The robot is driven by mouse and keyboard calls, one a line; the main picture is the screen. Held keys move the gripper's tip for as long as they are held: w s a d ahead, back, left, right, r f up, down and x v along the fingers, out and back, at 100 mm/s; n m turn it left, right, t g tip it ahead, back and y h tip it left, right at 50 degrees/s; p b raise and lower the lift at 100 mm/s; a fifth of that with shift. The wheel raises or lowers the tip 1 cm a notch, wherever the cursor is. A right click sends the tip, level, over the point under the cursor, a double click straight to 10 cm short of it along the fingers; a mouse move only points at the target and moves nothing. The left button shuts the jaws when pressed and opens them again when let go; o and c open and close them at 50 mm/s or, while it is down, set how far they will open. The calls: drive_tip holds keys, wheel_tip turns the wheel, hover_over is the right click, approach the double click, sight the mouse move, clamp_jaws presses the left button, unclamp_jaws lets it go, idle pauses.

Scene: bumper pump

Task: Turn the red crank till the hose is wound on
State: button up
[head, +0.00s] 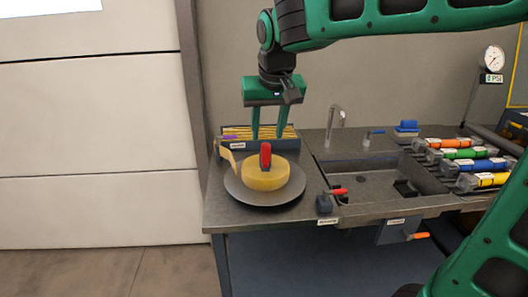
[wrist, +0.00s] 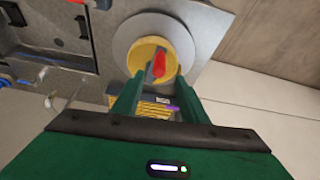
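The red crank (head: 265,154) stands upright on top of a yellow drum (head: 266,177), which sits on a round grey disc (head: 290,192) at the left of the bench. In the wrist view the red crank (wrist: 159,65) shows beyond and between my fingertips. My gripper (head: 268,137) is open and empty, fingers pointing down. It appears above and apart from the crank; the exact gap is hard to tell. A short yellow-tan piece (head: 228,158) sticks out left of the drum. I cannot tell whether it is the hose's loose end.
A rack of yellow rods (head: 260,133) stands behind the drum. A sink (head: 365,185) with a tap (head: 334,122) lies to the right, with a red-handled lever (head: 337,191) at its front. Several coloured cylinders (head: 456,143) and a pressure gauge (head: 493,58) are at the far right.

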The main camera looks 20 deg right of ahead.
sight(267, 145)
drive_tip(key=x, duration=0.8)
drive_tip(key=shift+d+f, duration=0.1)
drive_tip(key=shift+f, duration=0.25)
clamp_jaws()
